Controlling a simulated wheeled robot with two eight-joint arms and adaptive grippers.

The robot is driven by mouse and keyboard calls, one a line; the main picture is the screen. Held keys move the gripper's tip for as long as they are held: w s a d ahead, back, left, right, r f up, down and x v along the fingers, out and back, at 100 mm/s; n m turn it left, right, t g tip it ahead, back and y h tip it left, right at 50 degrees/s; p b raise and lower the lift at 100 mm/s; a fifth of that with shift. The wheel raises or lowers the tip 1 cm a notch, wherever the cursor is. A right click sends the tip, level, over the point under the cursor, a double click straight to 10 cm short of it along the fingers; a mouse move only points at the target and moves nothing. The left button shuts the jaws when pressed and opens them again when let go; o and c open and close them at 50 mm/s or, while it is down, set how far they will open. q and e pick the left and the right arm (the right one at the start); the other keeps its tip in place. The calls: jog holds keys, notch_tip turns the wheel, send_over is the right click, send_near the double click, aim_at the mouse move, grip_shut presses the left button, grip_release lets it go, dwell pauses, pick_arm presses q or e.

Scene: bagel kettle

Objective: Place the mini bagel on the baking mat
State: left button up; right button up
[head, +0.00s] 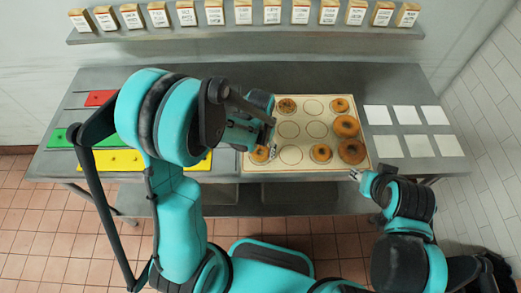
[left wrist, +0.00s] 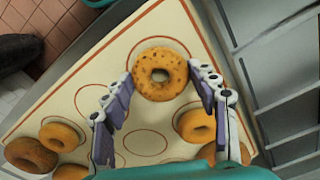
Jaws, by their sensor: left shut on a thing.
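The mini bagel (left wrist: 160,73), golden with brown specks, sits between the fingertips of my left gripper (left wrist: 165,82) in the left wrist view. That gripper is shut on its sides. In the head view the bagel (head: 260,154) is at the front left of the cream baking mat (head: 304,165), just below the left gripper (head: 268,147). A printed circle shows around it in the wrist view; I cannot tell whether it touches the mat. My right gripper (head: 357,175) is at the table's front edge, empty, its opening too small to judge.
Several other bagels lie on the mat, including a speckled one (head: 287,105) and a larger one (head: 351,151). Some printed circles are empty. White squares (head: 408,115) lie right. Red (head: 99,98), green (head: 62,138) and yellow (head: 118,160) boards lie left. Boxes line the shelf (head: 245,34).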

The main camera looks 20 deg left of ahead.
pick_arm(q)
jog(key=o, duration=1.1)
jog(key=shift+f, duration=0.1)
jog(key=shift+r, duration=0.45)
notch_tip(320, 180, up, 11)
jog(key=p, duration=0.3)
jog(key=s+a+r+t, duration=0.1)
jog(key=s+r+t, duration=0.1)
jog(key=s+r, duration=0.1)
jog(key=s+a+r+t, duration=0.2)
jog(key=s+r, duration=0.1)
jog(key=s, duration=0.1)
jog(key=s+a+r+n+t, duration=0.1)
jog(key=s+r+t, duration=0.2)
jog(key=shift+s+a+r, duration=0.15)
jog(key=shift+a, duration=0.2)
